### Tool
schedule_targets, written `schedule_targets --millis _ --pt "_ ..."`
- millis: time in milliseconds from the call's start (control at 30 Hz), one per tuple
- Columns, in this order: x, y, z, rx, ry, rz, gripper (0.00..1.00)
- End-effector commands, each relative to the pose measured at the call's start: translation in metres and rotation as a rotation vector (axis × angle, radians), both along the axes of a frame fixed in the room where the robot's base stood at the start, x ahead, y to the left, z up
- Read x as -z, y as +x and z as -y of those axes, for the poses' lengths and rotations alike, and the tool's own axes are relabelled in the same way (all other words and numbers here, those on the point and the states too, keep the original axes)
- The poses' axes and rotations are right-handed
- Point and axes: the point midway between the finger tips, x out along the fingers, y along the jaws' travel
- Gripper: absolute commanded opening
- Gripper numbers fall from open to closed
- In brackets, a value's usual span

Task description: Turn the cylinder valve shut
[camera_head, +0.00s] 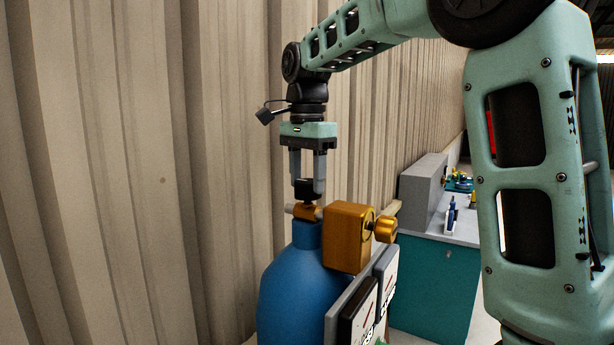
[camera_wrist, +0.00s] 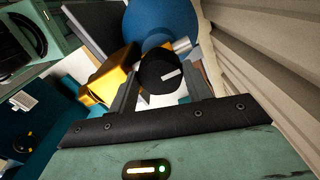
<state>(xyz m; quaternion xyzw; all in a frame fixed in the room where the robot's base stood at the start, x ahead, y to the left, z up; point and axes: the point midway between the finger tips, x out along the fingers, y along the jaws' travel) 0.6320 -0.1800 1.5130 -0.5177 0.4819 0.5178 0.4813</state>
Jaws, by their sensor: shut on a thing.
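A blue gas cylinder (camera_head: 295,290) stands upright against the corrugated wall. A brass valve body (camera_head: 307,212) sits on its neck, topped by a black knob (camera_head: 304,189). In the wrist view the knob (camera_wrist: 160,72) is round and carries a white mark on its top face. My gripper (camera_head: 306,190) points straight down from above and is shut on the black knob, one finger on each side. The wrist view shows both fingers of my gripper (camera_wrist: 158,85) flanking the knob. The blue cylinder (camera_wrist: 165,22) lies beyond it in that view.
A brass regulator block (camera_head: 346,235) with a side knob (camera_head: 385,229) sits right of the valve. Below it is a grey panel with gauges (camera_head: 366,310). The corrugated wall (camera_head: 140,150) is close on the left. A teal workbench (camera_head: 432,285) with a grey box (camera_head: 423,185) stands behind.

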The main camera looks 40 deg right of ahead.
Motion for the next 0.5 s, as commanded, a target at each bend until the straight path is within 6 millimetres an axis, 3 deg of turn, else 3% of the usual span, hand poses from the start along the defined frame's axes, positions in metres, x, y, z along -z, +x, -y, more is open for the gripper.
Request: schedule_targets --millis 33,100,500 --pt "-0.0021 0.0007 0.0004 0.005 0.000 0.006 0.52" --pt "-0.0019 0.0006 0.0004 0.004 0.000 0.005 0.71" --pt "-0.0065 0.0007 0.0001 0.001 0.000 0.003 0.71"
